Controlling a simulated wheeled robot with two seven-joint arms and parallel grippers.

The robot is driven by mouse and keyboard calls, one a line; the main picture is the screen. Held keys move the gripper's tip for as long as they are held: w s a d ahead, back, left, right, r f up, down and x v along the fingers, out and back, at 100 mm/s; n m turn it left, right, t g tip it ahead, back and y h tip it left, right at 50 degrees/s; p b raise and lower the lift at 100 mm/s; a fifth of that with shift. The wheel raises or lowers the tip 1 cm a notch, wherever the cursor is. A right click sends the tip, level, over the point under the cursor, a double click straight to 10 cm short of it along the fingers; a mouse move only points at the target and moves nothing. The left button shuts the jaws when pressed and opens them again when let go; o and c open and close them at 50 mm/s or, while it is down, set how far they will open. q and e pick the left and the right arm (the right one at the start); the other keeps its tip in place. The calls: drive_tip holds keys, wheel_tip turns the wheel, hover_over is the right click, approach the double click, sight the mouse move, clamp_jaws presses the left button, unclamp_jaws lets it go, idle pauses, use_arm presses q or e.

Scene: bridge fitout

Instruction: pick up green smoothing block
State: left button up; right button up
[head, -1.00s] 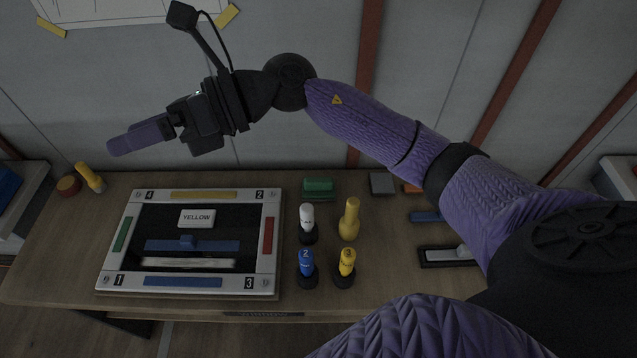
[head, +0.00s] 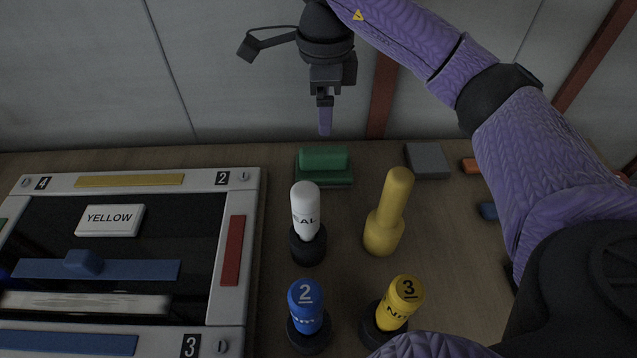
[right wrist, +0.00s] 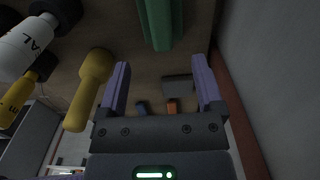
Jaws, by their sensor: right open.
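The green smoothing block (head: 324,165) lies near the back edge of the table, with a lighter green raised part on a darker base. It also shows at the top of the right wrist view (right wrist: 160,22), partly cut off by the frame edge. My right gripper (head: 325,120) points down above and behind the block, apart from it. In the right wrist view its two purple fingers (right wrist: 162,88) are spread, with nothing between them touching. My left gripper is not in view.
Right of the block lies a grey block (head: 427,160). In front stand a white bottle (head: 306,212), a yellow tool (head: 385,220), a blue bottle (head: 306,305) and a yellow bottle (head: 401,300). A framed panel (head: 251,205) fills the left. The wall (head: 230,70) rises close behind.

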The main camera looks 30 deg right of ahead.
sight(324, 150)
drive_tip(key=shift+f, duration=0.5)
wheel_tip(324, 150, down, 9)
drive_tip(key=b, duration=0.4)
drive_tip(key=shift+d, duration=0.1)
drive_tip(key=shift+f, duration=0.15)
drive_tip(key=shift+c, duration=1.4)
drive_tip(key=c, duration=0.7)
clamp_jaws()
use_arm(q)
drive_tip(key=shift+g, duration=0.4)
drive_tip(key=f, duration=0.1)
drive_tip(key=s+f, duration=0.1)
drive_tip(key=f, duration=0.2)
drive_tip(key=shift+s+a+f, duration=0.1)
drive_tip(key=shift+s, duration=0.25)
